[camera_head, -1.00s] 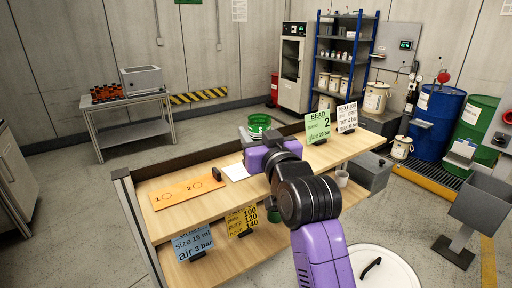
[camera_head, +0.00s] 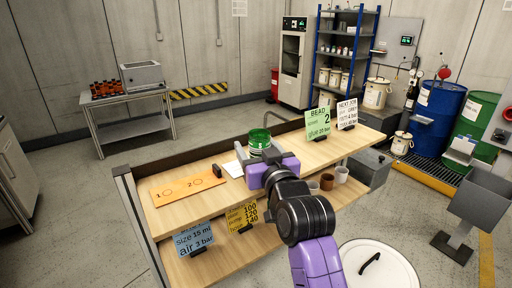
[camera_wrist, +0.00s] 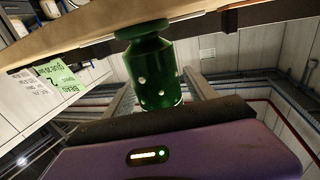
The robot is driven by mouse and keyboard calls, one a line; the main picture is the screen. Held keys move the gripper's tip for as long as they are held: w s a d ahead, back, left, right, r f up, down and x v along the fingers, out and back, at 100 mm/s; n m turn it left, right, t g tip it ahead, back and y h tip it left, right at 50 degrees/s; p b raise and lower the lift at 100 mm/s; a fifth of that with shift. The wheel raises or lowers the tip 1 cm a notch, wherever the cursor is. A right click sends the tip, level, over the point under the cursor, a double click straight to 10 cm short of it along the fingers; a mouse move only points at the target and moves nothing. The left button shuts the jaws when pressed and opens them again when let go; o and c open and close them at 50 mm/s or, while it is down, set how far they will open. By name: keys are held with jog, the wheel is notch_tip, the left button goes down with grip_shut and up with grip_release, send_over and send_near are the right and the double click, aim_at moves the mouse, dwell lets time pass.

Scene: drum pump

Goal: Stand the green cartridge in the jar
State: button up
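The green cartridge (camera_head: 259,140) is in my gripper, over the far side of the wooden bench in the head view. In the wrist view the green cartridge (camera_wrist: 156,75), spotted with white dots, lies between the two fingers of my gripper (camera_wrist: 163,95). Its narrower neck points to the wood at the top of that picture, where signs appear upside down. I cannot tell whether it touches the wood. Several small cups stand right of my arm: a reddish one (camera_head: 313,187), a brown one (camera_head: 327,182) and a white one (camera_head: 341,175). I cannot tell which thing is the jar.
An orange board (camera_head: 188,190) lies on the bench's left part. A green sign (camera_head: 319,123) and a white sign (camera_head: 347,113) stand at the back right. Blue (camera_head: 193,239) and yellow (camera_head: 242,216) signs stand at the front. A grey box (camera_head: 369,169) is at the right end.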

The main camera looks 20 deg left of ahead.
jog(key=shift+r, duration=0.25)
jog(key=shift+s+d+f, duration=0.2)
jog(key=shift+s, duration=0.05)
jog(key=b+v, duration=0.2)
jog(key=v, duration=0.9)
jog(key=shift+s+d, duration=0.15)
jog(key=shift+r, duration=0.1)
